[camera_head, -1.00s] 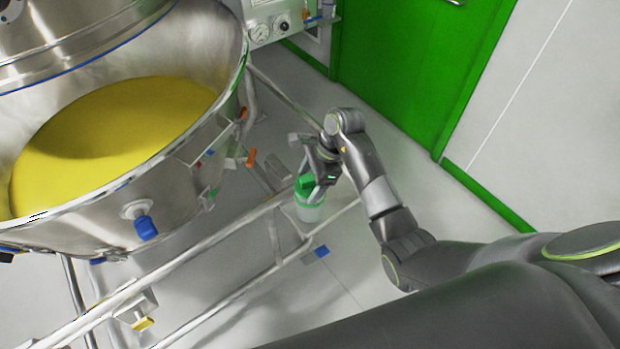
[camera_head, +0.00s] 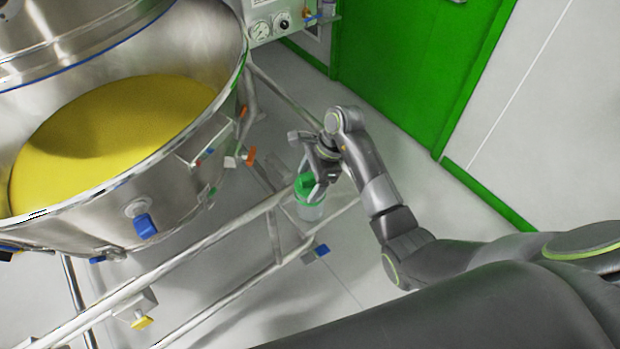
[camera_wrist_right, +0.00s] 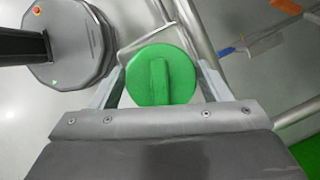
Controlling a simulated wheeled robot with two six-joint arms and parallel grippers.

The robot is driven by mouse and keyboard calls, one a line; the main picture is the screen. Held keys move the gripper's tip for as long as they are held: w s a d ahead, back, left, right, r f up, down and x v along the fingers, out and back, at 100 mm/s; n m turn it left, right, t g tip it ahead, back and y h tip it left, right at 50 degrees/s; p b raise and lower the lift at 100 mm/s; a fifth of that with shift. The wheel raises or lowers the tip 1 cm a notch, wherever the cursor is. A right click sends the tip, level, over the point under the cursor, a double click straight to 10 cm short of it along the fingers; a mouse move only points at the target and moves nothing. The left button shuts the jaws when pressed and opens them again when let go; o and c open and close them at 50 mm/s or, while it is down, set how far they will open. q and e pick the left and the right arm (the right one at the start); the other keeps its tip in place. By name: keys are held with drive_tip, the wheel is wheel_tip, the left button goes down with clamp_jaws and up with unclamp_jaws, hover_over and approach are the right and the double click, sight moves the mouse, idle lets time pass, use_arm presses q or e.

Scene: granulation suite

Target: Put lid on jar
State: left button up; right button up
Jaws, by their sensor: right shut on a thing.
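A round green lid with a raised bar across its top (camera_wrist_right: 161,76) sits between the fingers of my right gripper (camera_wrist_right: 158,90) in the right wrist view. In the head view the right gripper (camera_head: 316,180) is shut on this green lid (camera_head: 305,185). A pale, translucent jar (camera_head: 310,209) shows directly below the lid, upright beside the metal rail. The lid and jar look lined up, but I cannot tell whether the lid is seated on the rim. The fingers hide part of the lid. My left gripper is not in view.
A large steel vessel (camera_head: 190,80) with yellow powder (camera_head: 110,135) fills the left. Steel rails (camera_head: 225,232) run diagonally beside the jar. A blue valve handle (camera_head: 145,225) sticks out of the vessel. A green door (camera_head: 410,60) stands behind; floor at right is clear.

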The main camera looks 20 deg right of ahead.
drive_tip(key=shift+f+b, duration=0.8)
drive_tip(key=shift+f, duration=0.15)
drive_tip(key=o, duration=1)
drive_tip(key=shift+o, duration=0.2)
drive_tip(key=shift+r, duration=0.1)
drive_tip(key=v, duration=0.8)
drive_tip(key=p+v, duration=0.7)
drive_tip(key=v, duration=0.2)
drive_tip(key=shift+d, duration=0.1)
